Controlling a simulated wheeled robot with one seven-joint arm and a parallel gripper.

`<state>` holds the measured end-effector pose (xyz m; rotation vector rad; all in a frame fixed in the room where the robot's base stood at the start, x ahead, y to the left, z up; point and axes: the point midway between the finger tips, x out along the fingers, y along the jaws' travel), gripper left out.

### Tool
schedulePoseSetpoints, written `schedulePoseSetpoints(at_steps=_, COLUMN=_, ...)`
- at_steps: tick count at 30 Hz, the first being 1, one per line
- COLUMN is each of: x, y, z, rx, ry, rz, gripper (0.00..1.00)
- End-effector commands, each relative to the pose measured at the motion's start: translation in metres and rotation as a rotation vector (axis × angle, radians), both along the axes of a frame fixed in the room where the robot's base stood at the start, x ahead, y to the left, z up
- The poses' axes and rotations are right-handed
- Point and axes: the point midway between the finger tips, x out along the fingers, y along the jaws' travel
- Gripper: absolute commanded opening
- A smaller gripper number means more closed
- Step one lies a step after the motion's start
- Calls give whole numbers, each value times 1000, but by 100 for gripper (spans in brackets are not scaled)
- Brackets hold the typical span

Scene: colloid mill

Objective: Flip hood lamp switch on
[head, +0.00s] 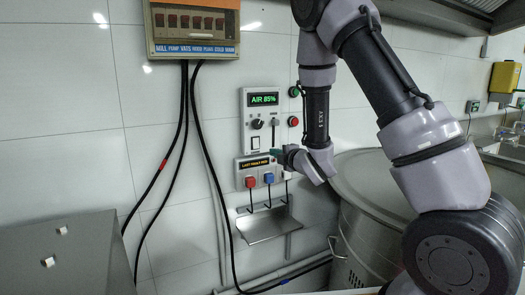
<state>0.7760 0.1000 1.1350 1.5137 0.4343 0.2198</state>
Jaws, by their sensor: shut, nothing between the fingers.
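A light wall panel (263,122) carries a green-lit display (263,99) reading AIR 85%, a black knob (257,124), a slider (275,128) and a white rocker switch (255,144). No label names the hood lamp switch, and I cannot tell the rocker's position. My gripper (277,155) is at the panel's lower right edge, to the right of and slightly below the rocker. Its dark greenish fingertips point left and are shut with nothing held. I cannot tell whether they touch the panel.
Below is a lit sign (255,163) with red (251,182) and blue (269,178) blocks above hooks and a metal tray (268,226). Green (294,91) and red (293,121) buttons sit right. A breaker box (193,27) hangs upper left; a large steel vat (372,185) stands right.

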Motion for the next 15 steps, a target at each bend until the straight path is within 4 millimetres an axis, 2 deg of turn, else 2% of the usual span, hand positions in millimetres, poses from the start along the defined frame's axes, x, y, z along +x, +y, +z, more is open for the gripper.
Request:
schedulePoseSetpoints(at_steps=6, x=44, y=20, z=-7, rx=-1, ry=-2, rz=2, gripper=0)
schedulePoseSetpoints(at_steps=15, x=81, y=37, z=-12, rx=0, ry=-1, rz=2, gripper=0)
